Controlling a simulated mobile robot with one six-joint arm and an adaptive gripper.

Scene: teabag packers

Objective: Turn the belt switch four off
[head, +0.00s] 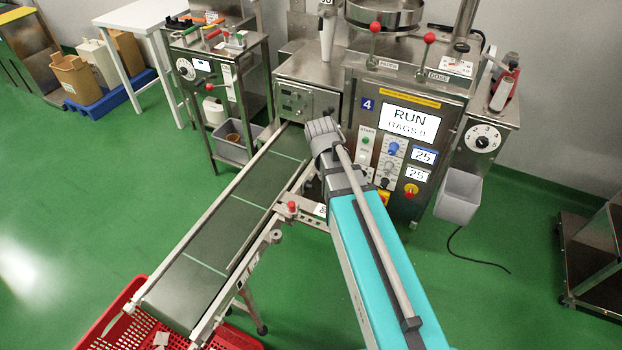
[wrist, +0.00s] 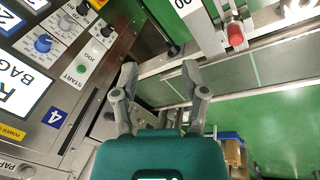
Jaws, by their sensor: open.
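A red-capped control (head: 291,206) sits on the side rail of conveyor four, beside a small white label (head: 320,210). It shows again in the wrist view as a red cap (wrist: 235,35) at the upper right, next to the white label (wrist: 185,4), only partly readable. I cannot read its on or off position. My gripper (wrist: 161,75) is open and empty, with its fingers apart, below and left of the red cap in the wrist view and not touching it. In the head view my arm hides the gripper's fingers.
The machine marked 4 (head: 367,104) has a screen (head: 408,121) reading RUN and BAGS 0. The conveyor belt (head: 235,205) runs down-left to a red crate (head: 126,298).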

